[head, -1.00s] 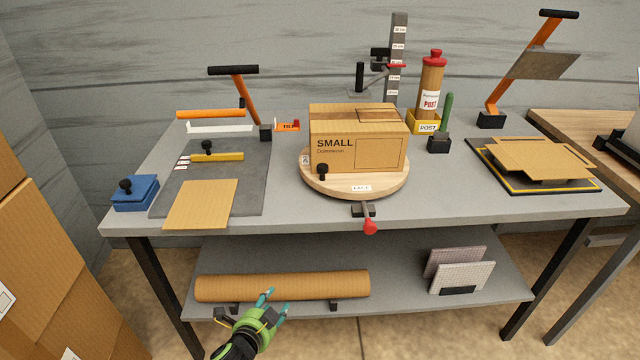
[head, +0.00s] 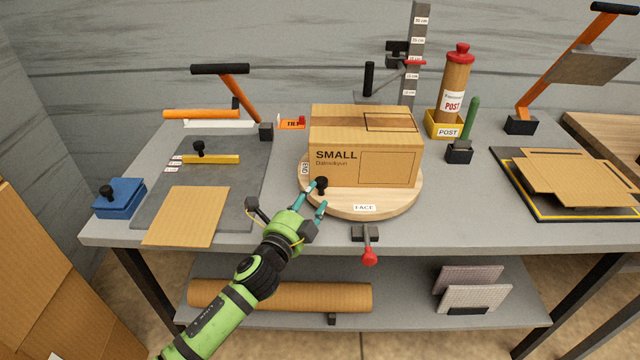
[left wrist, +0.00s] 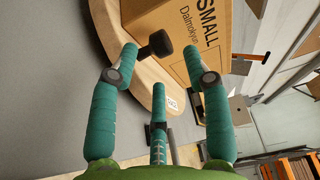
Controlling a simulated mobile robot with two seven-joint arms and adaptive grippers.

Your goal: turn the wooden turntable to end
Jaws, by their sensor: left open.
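The round wooden turntable (head: 400,205) lies on the grey table with a "FACE" label on its front edge. A cardboard box marked "SMALL" (head: 365,150) sits on it. A black knob (head: 321,184) stands at the turntable's left front edge. My left gripper (head: 314,198) is open, its teal fingers at the turntable's left front edge around the knob. In the left wrist view the knob (left wrist: 156,44) shows between and beyond the spread fingers; contact cannot be told. A red-tipped lever (head: 369,254) sticks out at the table's front below the turntable. My right gripper is not in view.
A flat cardboard sheet (head: 187,215) and a blue block with a knob (head: 120,198) lie to the left. A post with labels (head: 416,50), a red-capped tube (head: 453,85) and a green-handled tool (head: 470,120) stand behind and right. Bare table lies right of the turntable.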

